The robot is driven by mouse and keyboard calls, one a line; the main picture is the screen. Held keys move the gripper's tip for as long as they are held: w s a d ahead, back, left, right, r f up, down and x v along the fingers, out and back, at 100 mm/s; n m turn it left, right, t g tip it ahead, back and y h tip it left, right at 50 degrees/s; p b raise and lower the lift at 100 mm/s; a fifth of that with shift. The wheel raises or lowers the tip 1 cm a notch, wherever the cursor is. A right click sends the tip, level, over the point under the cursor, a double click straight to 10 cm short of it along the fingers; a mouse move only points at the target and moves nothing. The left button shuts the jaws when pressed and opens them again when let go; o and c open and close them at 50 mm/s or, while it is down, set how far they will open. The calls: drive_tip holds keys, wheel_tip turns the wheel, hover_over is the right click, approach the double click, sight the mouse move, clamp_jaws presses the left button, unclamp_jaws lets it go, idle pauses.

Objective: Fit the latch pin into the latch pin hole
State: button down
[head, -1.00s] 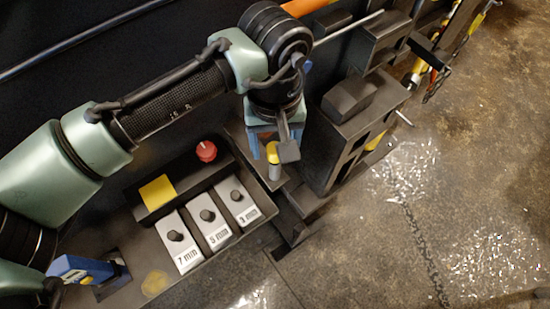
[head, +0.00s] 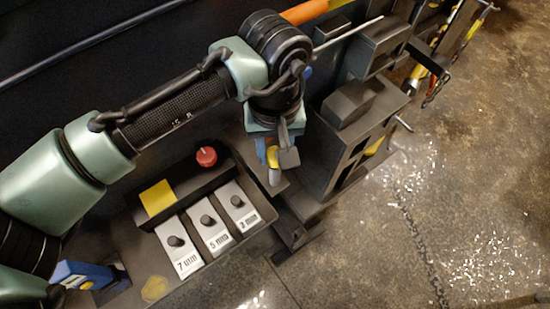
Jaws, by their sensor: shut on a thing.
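My gripper (head: 275,155) hangs from the arm at the upper middle of the head view, its fingers pointing down. It is shut on a small piece with a yellow band and a pale grey tip, seemingly the latch pin (head: 274,177). The fingers hide part of the pin. The pin is over the gap between the button panel and the dark box with square openings (head: 335,170). I cannot make out the latch pin hole. I cannot tell whether the pin tip touches anything.
Left of the gripper is a panel with a red button (head: 206,156), a yellow label (head: 158,197) and three grey timer switches (head: 210,230). A blue device (head: 82,274) sits at lower left. A thin rod (head: 348,34) sticks out behind.

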wheel_tip(320, 180, up, 10)
drive_tip(key=p, duration=0.9)
idle(0.4)
